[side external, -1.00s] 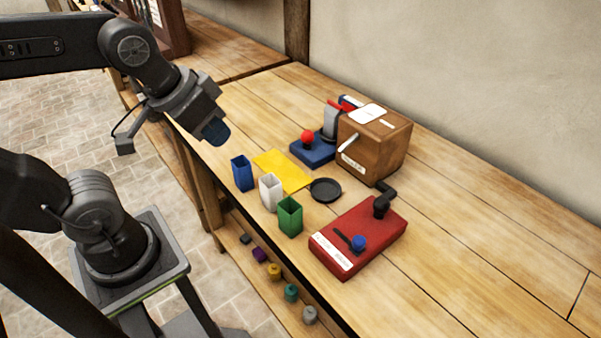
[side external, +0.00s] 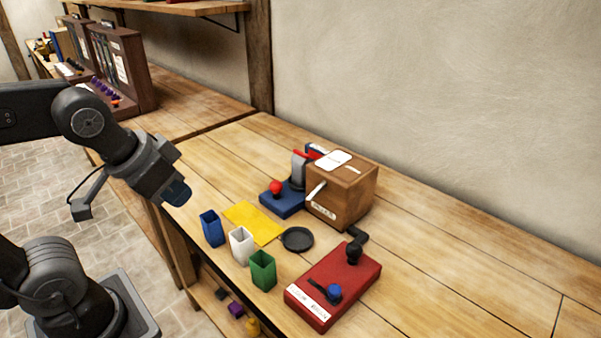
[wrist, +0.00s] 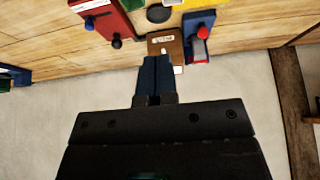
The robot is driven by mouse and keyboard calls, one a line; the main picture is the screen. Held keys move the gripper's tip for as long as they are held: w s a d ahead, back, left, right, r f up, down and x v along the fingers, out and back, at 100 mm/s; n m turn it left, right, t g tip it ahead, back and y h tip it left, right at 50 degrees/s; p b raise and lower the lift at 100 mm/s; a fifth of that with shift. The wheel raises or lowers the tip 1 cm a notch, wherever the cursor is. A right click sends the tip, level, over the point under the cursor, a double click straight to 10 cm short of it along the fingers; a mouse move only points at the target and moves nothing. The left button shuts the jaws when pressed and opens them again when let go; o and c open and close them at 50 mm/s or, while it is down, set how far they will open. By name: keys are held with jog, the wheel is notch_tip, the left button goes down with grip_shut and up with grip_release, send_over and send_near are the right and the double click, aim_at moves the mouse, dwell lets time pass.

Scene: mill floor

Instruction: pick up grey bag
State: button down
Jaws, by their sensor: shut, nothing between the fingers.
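My gripper (side external: 176,192) is shut and empty, with dark blue fingers, above the left edge of the workbench in the side view. In the wrist view its fingers (wrist: 155,62) are together, in front of the wooden box. No light grey bag shows in either view now. On the low shelf under the bench's front edge are a small dark bag (side external: 221,293), a purple bag (side external: 236,309) and a yellow bag (side external: 252,327), cut off by the frame. My gripper is well above and left of these.
The workbench (side external: 450,270) holds blue (side external: 211,229), white (side external: 240,246) and green (side external: 263,271) open holders near its front edge. Behind are a yellow sheet (side external: 253,222), black dish (side external: 297,239), red box (side external: 333,288), blue-based device (side external: 283,200) and wooden box (side external: 341,192). The bench's right side is clear.

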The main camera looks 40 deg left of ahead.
jog(key=c, duration=1.8)
grip_release()
jog(key=shift+c, duration=0.2)
jog(key=o, duration=1.4)
jog(key=g, duration=0.1)
send_over(297, 162)
jog(key=s, duration=0.4)
notch_tip(297, 162, down, 6)
jog(key=x, duration=0.8)
jog(key=shift+x, duration=3.05)
